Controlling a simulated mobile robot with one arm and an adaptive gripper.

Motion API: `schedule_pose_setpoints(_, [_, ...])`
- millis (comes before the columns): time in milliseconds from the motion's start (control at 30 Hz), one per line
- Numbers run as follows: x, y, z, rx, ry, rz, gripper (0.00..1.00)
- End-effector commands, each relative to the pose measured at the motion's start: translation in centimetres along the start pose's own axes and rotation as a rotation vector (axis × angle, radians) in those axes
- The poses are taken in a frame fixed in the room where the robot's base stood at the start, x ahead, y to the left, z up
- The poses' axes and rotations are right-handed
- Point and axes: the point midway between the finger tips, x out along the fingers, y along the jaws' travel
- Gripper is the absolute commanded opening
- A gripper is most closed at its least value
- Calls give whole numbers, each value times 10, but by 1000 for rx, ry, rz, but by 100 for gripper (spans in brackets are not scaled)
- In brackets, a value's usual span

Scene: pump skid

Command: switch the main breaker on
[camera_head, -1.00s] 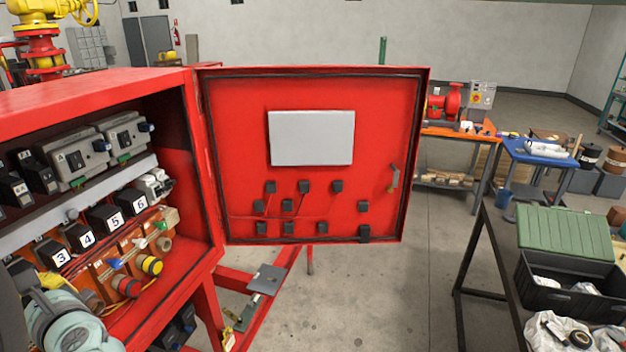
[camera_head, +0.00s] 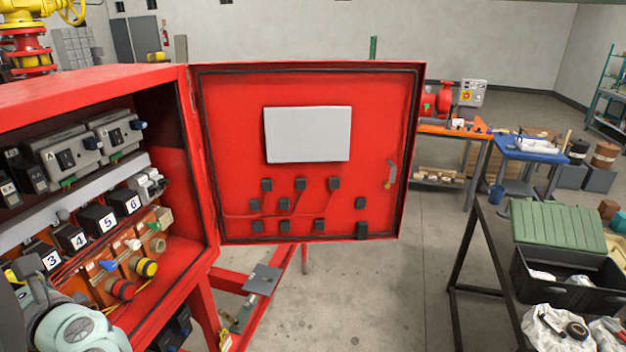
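The open red cabinet (camera_head: 90,88) stands at the left. On its upper rail are grey switch units (camera_head: 70,150) (camera_head: 118,133) with dark toggles and blue knobs, and small dark breakers (camera_head: 32,178) at the left edge. Below are black breakers numbered 3 to 6 (camera_head: 97,219) and a small pale unit (camera_head: 150,184) at the row's right end. I cannot tell which is the main breaker or read its position. My teal arm link shows at the bottom left, in front of the cabinet's lower left. I cannot make out my gripper's fingers.
The red cabinet door (camera_head: 375,120) is swung wide open to the right, with a grey panel on it. A black crate with a green lid (camera_head: 558,228) stands on a dark table at the right. Free floor (camera_head: 370,290) lies between.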

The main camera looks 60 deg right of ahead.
Motion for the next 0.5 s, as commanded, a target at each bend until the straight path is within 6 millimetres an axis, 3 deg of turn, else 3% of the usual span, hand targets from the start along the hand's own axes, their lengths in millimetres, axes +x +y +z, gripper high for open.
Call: schedule_pose_setpoints(500, [59,3,3,0,1,10,0])
